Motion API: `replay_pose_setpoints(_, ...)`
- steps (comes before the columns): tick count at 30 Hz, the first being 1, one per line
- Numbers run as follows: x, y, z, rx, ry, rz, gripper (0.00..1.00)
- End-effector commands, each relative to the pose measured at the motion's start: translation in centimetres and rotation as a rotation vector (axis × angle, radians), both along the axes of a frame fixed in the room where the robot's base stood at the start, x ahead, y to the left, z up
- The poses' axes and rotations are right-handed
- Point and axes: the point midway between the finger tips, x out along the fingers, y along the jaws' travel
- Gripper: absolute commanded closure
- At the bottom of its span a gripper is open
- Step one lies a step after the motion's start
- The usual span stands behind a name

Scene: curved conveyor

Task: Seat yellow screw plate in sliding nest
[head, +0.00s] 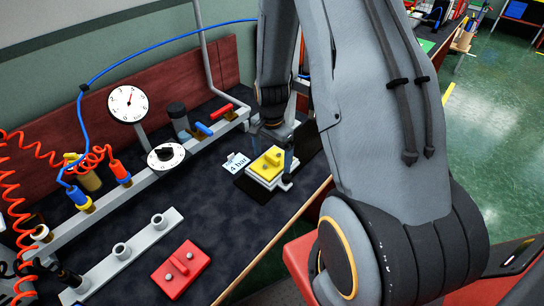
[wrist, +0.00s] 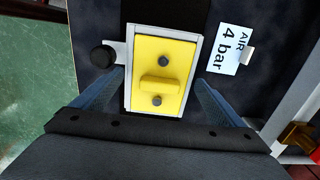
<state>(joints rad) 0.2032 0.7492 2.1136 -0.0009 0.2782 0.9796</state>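The yellow screw plate (wrist: 176,50) has a raised yellow grip block and two dark screws. It lies within the pale rim of the sliding nest (wrist: 129,88), roughly square with it; I cannot tell how deep it sits. A black knob (wrist: 102,56) sticks out from the nest's left side in the wrist view. In the head view the yellow plate (head: 265,163) shows on top of the pale nest (head: 262,181). My gripper (wrist: 163,76) is open, its bluish fingers spread on either side of the nest's near end, apart from the grip block. My arm partly hides this area in the head view.
A white "AIR 4 bar" card (wrist: 229,47) stands beside the nest. A red plate with two studs (head: 180,270) and a grey rail with sockets (head: 122,252) lie at the front. Gauge (head: 128,103), dial (head: 166,156) and hoses stand behind. Dark bench surface between is clear.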

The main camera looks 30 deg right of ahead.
Motion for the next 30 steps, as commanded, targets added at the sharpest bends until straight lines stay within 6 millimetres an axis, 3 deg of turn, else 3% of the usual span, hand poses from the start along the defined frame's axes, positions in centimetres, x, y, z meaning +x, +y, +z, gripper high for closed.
replay_pose_setpoints(11, 0.1, 0.0, 0.6, -0.001, -0.001, 0.000, 0.08)
replay_pose_setpoints(24, 0.2, 0.0, 6.1, -0.001, -0.004, 0.000, 0.08)
replay_pose_setpoints(30, 0.1, 0.0, 7.6, 0.000, 0.000, 0.000, 0.08)
